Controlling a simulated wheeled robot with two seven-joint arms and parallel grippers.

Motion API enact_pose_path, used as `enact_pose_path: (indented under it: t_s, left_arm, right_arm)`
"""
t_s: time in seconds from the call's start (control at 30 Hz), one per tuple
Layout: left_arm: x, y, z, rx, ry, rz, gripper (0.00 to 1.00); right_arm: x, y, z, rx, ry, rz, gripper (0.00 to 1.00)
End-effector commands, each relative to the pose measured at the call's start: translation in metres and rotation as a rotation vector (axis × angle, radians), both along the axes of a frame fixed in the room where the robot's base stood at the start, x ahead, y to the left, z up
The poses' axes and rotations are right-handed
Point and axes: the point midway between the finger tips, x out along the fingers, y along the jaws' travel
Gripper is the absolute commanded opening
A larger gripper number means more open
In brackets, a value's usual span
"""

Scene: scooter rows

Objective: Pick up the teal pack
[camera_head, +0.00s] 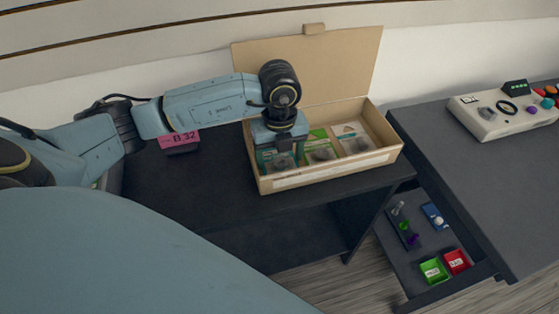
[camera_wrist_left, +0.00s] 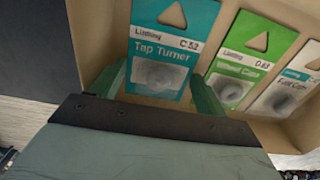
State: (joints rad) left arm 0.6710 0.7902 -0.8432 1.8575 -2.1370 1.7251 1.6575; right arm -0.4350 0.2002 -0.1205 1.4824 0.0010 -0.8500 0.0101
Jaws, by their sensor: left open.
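The teal pack (camera_wrist_left: 172,40) stands in the cardboard box, labelled "Tap Turner" in the left wrist view. In the head view the teal pack (camera_head: 266,158) is partly hidden behind my left gripper (camera_head: 284,155). In the left wrist view my left gripper (camera_wrist_left: 160,95) is open, with one green finger on each side of the pack's lower part. I cannot tell whether the fingers touch it. The open cardboard box (camera_head: 330,178) sits on the dark table with its lid flap raised behind. My right gripper is not in view.
A green pack (camera_head: 319,150) and a white pack (camera_head: 352,140) stand right of the teal one. A pink label block (camera_head: 180,142) lies left of the box. A control panel (camera_head: 505,108) and an open drawer (camera_head: 408,264) with small items are at right.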

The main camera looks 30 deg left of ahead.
Motion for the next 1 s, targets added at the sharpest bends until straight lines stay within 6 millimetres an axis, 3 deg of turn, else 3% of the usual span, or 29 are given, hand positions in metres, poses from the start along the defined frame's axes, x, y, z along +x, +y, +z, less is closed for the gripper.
enact_pose_path:
  t_s: [0.1, 0.47, 0.77, 0.9, 1.0]
  left_arm:
    - [0.0, 0.0, 0.0, 0.0, 0.0, 0.0, 0.72]
    - [0.0, 0.0, 0.0, -0.001, 0.001, 0.0, 0.26]
    - [0.0, 0.0, 0.003, 0.0, 0.0, 0.0, 0.26]
    - [0.0, 0.0, 0.012, 0.0, 0.0, 0.0, 0.26]
    - [0.0, -0.001, 0.025, -0.002, -0.002, 0.0, 0.26]
  right_arm:
    - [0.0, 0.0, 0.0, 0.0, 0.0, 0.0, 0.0]
    - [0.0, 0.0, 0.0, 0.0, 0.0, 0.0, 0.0]
    - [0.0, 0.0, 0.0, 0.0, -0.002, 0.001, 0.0]
    - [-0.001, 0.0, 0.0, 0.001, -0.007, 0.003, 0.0]
    - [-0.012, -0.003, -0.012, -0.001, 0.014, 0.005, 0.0]
